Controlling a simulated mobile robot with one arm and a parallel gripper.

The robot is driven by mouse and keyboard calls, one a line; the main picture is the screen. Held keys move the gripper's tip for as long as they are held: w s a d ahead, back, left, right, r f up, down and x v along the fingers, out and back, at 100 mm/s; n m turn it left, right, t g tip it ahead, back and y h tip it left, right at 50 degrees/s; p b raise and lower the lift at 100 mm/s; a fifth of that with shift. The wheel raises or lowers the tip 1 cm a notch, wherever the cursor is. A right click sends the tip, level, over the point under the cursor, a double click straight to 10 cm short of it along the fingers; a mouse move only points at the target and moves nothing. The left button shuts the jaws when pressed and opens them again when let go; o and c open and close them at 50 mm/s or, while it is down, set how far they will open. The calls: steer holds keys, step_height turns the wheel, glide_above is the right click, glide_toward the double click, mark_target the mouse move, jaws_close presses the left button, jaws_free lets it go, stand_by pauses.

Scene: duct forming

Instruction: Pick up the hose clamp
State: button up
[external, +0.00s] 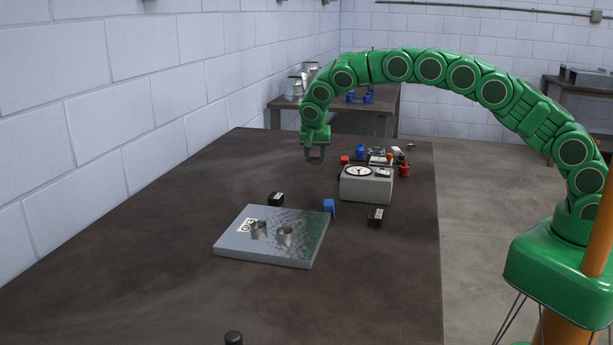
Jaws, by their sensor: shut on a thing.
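My gripper (315,155) hangs at the end of my green arm, pointing down above the far part of the dark table. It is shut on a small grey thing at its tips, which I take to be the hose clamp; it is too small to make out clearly. It appears clear of the table, left of and beyond the grey box with a dial (367,184).
The metal plate (262,254) lies mid-table. Around it are a black block (276,199), a blue block (329,205) and another black block (375,218). Several small items, including a red one (404,168), crowd behind the dial box. The table's near left is clear.

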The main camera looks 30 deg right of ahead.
steer(key=shift+s+d+r, duration=0.85)
steer(key=shift+s+r, duration=0.25)
steer(key=shift+s, duration=0.55)
steer(key=shift+s+d+r, duration=0.8)
steer(key=shift+s+r, duration=0.3)
steer(key=shift+s, duration=0.55)
steer(key=shift+s+d+r, duration=0.85)
steer(key=shift+s+r, duration=0.25)
steer(key=shift+s, duration=0.55)
steer(key=s+a+r+n+y, duration=0.1)
steer(key=s+a+n+y, duration=0.1)
steer(key=s+a+n, duration=0.65)
steer(key=s+a+r+n+y, duration=0.25)
steer(key=s+a, duration=0.75)
steer(key=s, duration=0.5)
glide_toward(281, 221)
steer(key=shift+w+f, duration=0.35)
steer(key=shift+f, duration=0.1)
steer(key=shift+w+a+f, duration=0.25)
steer(key=shift+a+f, duration=0.05)
steer(key=shift+f, duration=0.25)
steer(key=shift+w+a+f, duration=0.3)
steer(key=shift+a+f, duration=0.05)
steer(key=shift+f, duration=0.15)
steer(key=shift+f+t, duration=0.3)
steer(key=shift+f, duration=1.05)
steer(key=shift+f, duration=0.1)
